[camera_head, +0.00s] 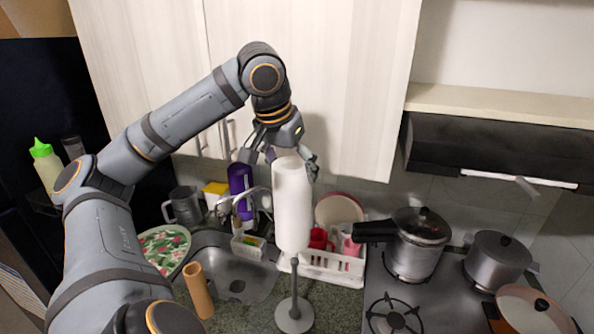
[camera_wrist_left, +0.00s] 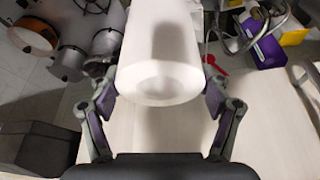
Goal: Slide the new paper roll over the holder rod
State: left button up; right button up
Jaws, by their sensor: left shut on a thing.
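The white paper roll (camera_head: 292,205) hangs upright in the head view. My left gripper (camera_head: 287,150) is shut on its upper end, and the wrist view shows the fingers (camera_wrist_left: 160,97) on either side of the roll (camera_wrist_left: 158,50). The grey holder (camera_head: 294,312), a round base with a thin upright rod (camera_head: 294,280), stands on the counter below the roll. The rod's visible top meets the roll's lower edge in the picture; I cannot tell whether its tip is inside the roll. My right gripper is not in view.
A brown cardboard tube (camera_head: 198,291) stands left of the holder, by the sink (camera_head: 235,285). A white dish rack (camera_head: 335,270) stands close behind the holder. A pressure cooker (camera_head: 417,245) and pots occupy the stove at right. Cabinet doors (camera_head: 330,80) are behind the arm.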

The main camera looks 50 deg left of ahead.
aim_at(293, 206)
pick_arm(q)
jog(key=f+b, duration=0.5)
jog(key=f, duration=0.1)
jog(key=shift+w+b, duration=0.2)
jog(key=shift+b, duration=0.2)
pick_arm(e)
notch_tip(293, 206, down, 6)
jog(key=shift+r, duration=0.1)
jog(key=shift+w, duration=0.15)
